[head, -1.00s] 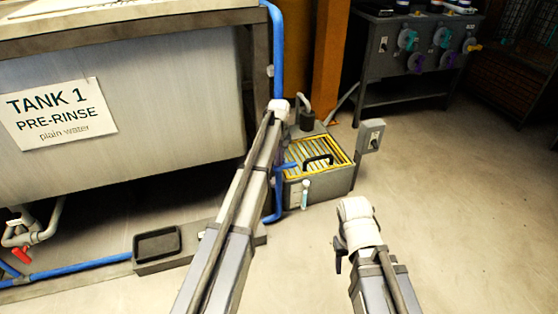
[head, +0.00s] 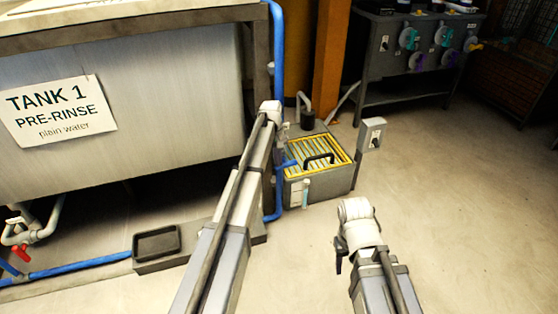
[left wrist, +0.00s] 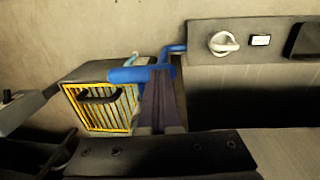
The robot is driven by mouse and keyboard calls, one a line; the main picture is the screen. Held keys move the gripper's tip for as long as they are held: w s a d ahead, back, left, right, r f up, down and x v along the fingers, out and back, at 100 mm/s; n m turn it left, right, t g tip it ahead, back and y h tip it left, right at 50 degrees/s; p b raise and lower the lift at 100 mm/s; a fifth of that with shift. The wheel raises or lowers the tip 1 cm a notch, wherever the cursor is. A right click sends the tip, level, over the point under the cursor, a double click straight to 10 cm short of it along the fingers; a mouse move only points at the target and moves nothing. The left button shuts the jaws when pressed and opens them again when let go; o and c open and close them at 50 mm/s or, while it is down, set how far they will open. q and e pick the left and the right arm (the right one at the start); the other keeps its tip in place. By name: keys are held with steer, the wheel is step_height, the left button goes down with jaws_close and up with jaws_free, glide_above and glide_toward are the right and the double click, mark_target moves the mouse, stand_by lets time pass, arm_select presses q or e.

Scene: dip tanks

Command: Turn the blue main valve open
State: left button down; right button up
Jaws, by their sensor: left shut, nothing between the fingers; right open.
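A blue bar (left wrist: 138,75), which may be the valve's handle, lies across the left wrist view beside a blue pipe. It also shows in the head view as a short blue piece (head: 290,163) just right of my left arm. My left gripper (left wrist: 160,78) is shut and empty. Its dark fingertips overlap the bar's right part in the left wrist view; I cannot tell whether they touch it. In the head view my left arm hides most of this gripper. My right gripper (head: 339,256) is open and empty above bare floor.
A grey box with a yellow grate (head: 346,152) and black handle stands behind the blue piece. Tank 1 (head: 150,105) is at left, with a red-handled valve (head: 22,254) below. A white knob (left wrist: 224,43) sits on a grey plinth. Floor at right is clear.

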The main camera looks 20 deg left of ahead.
mark_target(274, 167)
arm_select(q)
steer(key=shift+s+a+f, duration=0.1)
steer(key=shift+s, duration=0.05)
steer(key=shift+s+a+f+b, duration=0.3)
steer(key=shift+a+f+b, duration=0.2)
steer(key=shift+f+b, duration=0.4)
steer(key=shift+s+a+f+t+h+b, duration=0.1)
steer(key=shift+s+f+t+h+b, duration=0.15)
steer(key=shift+h+b, duration=0.2)
steer(key=t+h+b, duration=0.1)
steer(key=h+b, duration=0.1)
steer(key=b, duration=0.1)
steer(key=f+t+h+b, duration=0.1)
steer(key=b, duration=0.2)
steer(key=f+t+h+b, duration=0.1)
steer(key=t+h+b, duration=0.1)
steer(key=shift+w+f+h+b, duration=0.2)
steer(key=shift+f+h+b, duration=0.05)
steer(key=shift+h+b, duration=0.15)
steer(key=shift+w+d+f+b, duration=0.15)
steer(key=shift+d+f+b, duration=0.05)
steer(key=shift+f+b, duration=0.5)
steer(key=shift+d+f, duration=0.1)
steer(key=shift+f, duration=0.1)
